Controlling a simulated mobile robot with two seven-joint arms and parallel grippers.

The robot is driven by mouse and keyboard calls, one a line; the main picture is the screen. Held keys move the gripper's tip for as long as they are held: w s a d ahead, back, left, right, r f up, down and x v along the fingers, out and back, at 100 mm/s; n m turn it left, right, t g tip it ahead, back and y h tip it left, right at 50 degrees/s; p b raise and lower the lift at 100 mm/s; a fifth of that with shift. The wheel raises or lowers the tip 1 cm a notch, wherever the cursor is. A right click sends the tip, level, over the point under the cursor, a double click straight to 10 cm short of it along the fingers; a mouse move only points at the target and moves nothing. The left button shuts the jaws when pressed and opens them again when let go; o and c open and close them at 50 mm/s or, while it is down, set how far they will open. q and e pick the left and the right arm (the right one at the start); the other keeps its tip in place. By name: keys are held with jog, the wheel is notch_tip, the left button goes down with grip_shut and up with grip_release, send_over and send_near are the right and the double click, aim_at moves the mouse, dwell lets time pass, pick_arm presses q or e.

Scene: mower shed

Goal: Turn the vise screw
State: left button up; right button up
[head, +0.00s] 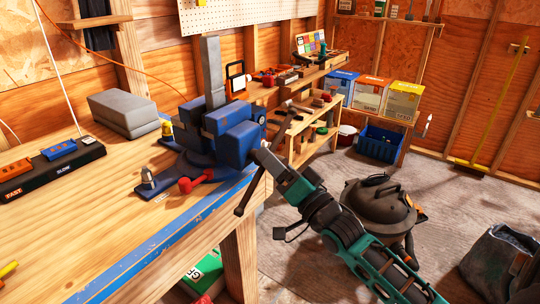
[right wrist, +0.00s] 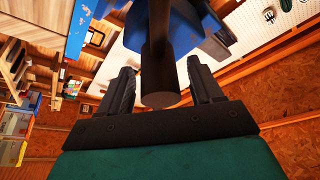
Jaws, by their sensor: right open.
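The blue vise (head: 232,125) is mounted at the edge of the wooden workbench (head: 110,190), with an upright grey bar (head: 212,72) in its jaws. A dark slanting handle bar (head: 247,196) crosses in front of the vise at its screw end. My right gripper (head: 262,158) is at the middle of this handle, reaching in from the lower right. In the right wrist view, a dark round bar (right wrist: 158,70) points toward the palm between the two open fingers (right wrist: 158,88). Gaps show on both sides of it. My left gripper is not in view.
On the bench are a grey block (head: 123,113), a switch strip (head: 50,170) and a red-ended tool (head: 198,184) beside the vise. A dark round lidded vessel (head: 378,205) stands on the floor at right. Shelves with boxes (head: 368,95) line the back wall.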

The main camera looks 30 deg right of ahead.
jog(key=shift+x, duration=1)
jog(key=shift+c, duration=0.4)
jog(key=c, duration=0.9)
jog(key=shift+n, duration=0.4)
